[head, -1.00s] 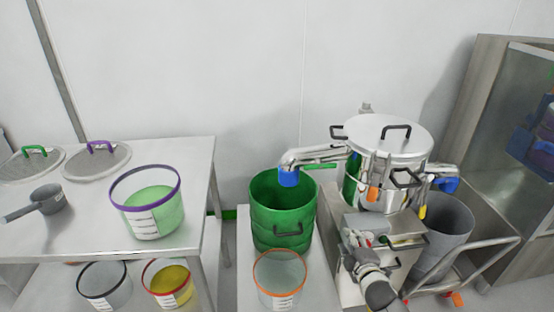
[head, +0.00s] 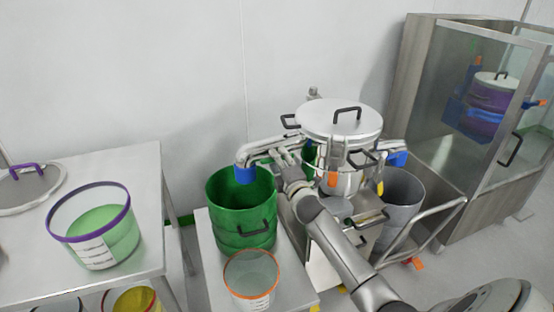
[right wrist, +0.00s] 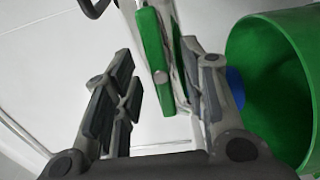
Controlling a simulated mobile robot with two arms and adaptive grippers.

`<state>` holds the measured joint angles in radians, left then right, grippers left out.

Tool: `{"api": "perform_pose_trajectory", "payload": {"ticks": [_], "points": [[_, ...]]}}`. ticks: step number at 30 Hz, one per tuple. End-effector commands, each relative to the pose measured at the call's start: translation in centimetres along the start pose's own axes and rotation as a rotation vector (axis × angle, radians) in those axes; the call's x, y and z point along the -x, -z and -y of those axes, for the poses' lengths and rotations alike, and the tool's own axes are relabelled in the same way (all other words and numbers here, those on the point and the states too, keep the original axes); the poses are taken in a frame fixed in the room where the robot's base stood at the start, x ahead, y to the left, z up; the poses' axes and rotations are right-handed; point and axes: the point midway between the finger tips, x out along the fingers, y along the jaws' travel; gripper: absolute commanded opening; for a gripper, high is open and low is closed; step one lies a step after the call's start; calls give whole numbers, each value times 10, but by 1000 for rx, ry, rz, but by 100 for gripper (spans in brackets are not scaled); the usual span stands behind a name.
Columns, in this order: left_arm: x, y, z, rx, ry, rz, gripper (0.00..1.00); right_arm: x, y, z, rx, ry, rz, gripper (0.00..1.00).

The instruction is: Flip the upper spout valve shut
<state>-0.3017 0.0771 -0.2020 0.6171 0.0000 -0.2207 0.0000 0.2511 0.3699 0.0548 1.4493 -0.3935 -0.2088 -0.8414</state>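The steel vessel (head: 325,128) has an upper spout (head: 262,149) whose blue end (head: 245,175) hangs over a green drum (head: 226,222). My right gripper (head: 284,155) reaches up to this spout from the front. In the right wrist view, the green valve lever (right wrist: 153,55) lies between the open fingers of my right gripper (right wrist: 165,75), close to the right finger; I cannot tell whether they touch. The lever runs along the pale spout pipe. In the head view my gripper covers most of that spot, and the lever is not clearly visible. My left gripper is not in view.
A clear orange-rimmed bucket (head: 251,277) stands in front of the drum. A grey bin (head: 402,205) and a steel cart rail (head: 437,222) are to the right of the vessel. A glass-fronted cabinet (head: 425,80) stands at the right, a bench (head: 140,165) at the left.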

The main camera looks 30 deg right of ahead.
Motion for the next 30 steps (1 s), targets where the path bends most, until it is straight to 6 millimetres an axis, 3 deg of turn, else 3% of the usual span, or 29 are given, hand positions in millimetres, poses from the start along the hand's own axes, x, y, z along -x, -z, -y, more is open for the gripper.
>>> {"api": "perform_pose_trajectory", "payload": {"ticks": [6, 16, 25, 30], "points": [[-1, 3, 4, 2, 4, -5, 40, -15, 1, 1, 0, 2, 0, 39], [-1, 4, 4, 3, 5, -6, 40, -17, 1, 1, 0, 1, -1, 39], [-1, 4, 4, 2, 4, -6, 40, -17, 0, 1, 0, 1, 0, 1], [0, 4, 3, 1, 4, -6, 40, -17, 0, 1, -2, 2, 0, 0]]}}
